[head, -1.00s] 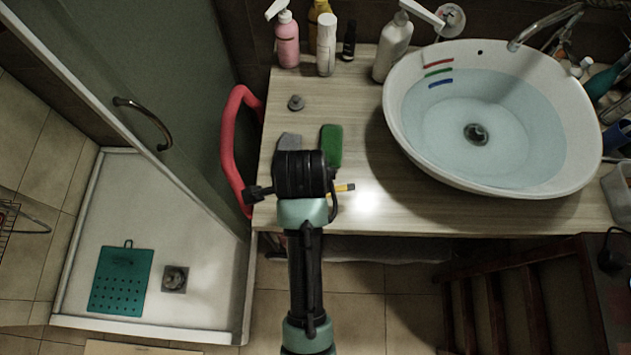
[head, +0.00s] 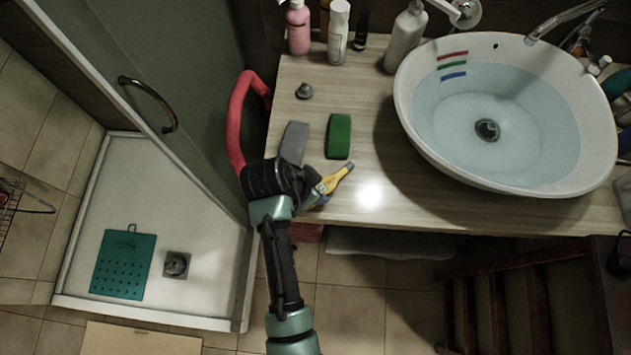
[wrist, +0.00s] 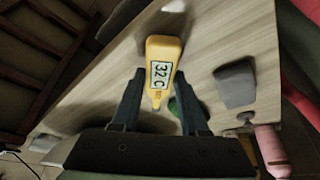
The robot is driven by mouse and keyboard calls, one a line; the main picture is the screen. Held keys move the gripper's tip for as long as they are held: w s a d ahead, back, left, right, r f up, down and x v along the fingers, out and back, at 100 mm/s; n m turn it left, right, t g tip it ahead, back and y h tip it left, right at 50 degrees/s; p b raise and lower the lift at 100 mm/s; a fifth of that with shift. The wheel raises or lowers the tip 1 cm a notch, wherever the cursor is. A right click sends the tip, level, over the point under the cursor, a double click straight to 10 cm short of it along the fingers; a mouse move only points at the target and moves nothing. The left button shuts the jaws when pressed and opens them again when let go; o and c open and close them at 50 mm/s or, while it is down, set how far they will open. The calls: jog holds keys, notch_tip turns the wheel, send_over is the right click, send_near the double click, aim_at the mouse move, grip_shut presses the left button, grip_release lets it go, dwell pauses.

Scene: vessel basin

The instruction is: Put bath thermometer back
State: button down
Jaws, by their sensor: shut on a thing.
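The bath thermometer (head: 334,180) is yellow with a grey tip and sticks out of my gripper (head: 320,189) near the counter's front edge. In the wrist view the thermometer (wrist: 163,62) shows its display, reading "32 C", between the fingers of my gripper (wrist: 161,103). My gripper is shut on it. The fingers hide part of it in the head view, and I cannot tell whether it touches the counter. The wooden counter (head: 365,208) lies beneath it. The white basin (head: 412,113), with water and red, green and blue stripes on its inner wall, stands to the right.
A grey block (head: 295,142) and a green block (head: 339,136) lie just beyond my gripper. A small grey plug (head: 304,91) lies farther back. Bottles, including a pink one (head: 298,30), line the back. A red rail (head: 236,120) stands at the left. The counter between the green block and basin is clear.

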jog(key=shift+f, duration=0.75)
jog(key=shift+c, duration=2.1)
grip_release()
jog(key=shift+f, duration=0.1)
